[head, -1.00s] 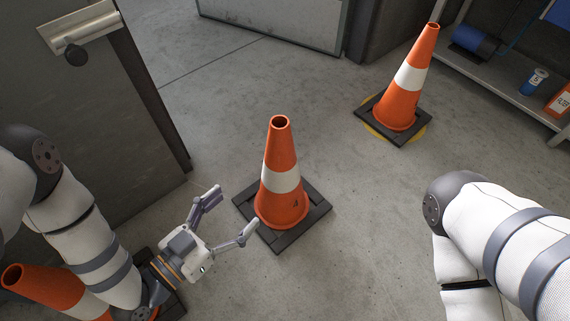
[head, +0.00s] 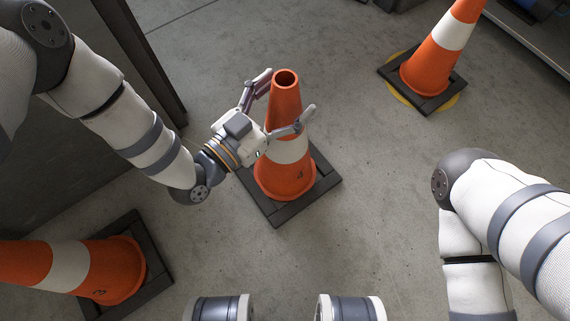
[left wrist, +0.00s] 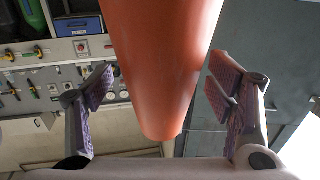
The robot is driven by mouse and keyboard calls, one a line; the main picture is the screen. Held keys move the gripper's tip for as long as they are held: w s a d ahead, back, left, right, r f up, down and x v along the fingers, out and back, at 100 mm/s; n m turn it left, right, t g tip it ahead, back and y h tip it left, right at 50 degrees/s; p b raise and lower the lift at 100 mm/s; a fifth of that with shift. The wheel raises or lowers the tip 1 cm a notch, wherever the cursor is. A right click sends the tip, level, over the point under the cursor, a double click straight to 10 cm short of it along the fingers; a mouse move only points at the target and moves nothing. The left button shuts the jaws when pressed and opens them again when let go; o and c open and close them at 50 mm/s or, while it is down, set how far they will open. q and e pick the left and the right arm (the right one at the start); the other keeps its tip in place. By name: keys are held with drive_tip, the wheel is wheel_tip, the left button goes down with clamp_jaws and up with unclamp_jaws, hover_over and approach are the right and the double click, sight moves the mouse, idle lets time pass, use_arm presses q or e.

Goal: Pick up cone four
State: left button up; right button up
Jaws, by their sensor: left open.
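The orange cone marked 4 (head: 286,176), with a white band and a dark square base, stands upright on the floor in the middle of the head view. My left gripper (head: 290,92) is open, with one finger on each side of the cone's upper part. In the left wrist view the cone (left wrist: 165,65) lies between the two open fingers (left wrist: 164,90), with visible gaps on both sides. My right arm shows at the right of the head view, but its gripper is out of sight.
A third cone (head: 427,68) stands at the upper right over a yellow floor circle (head: 452,101). A shelf (head: 530,45) is beyond it. The floor right of the middle cone is clear.

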use_arm(q)
drive_tip(key=shift+w+d, duration=0.1)
drive_tip(key=shift+w, duration=0.05)
clamp_jaws()
drive_tip(key=shift+r, duration=0.15)
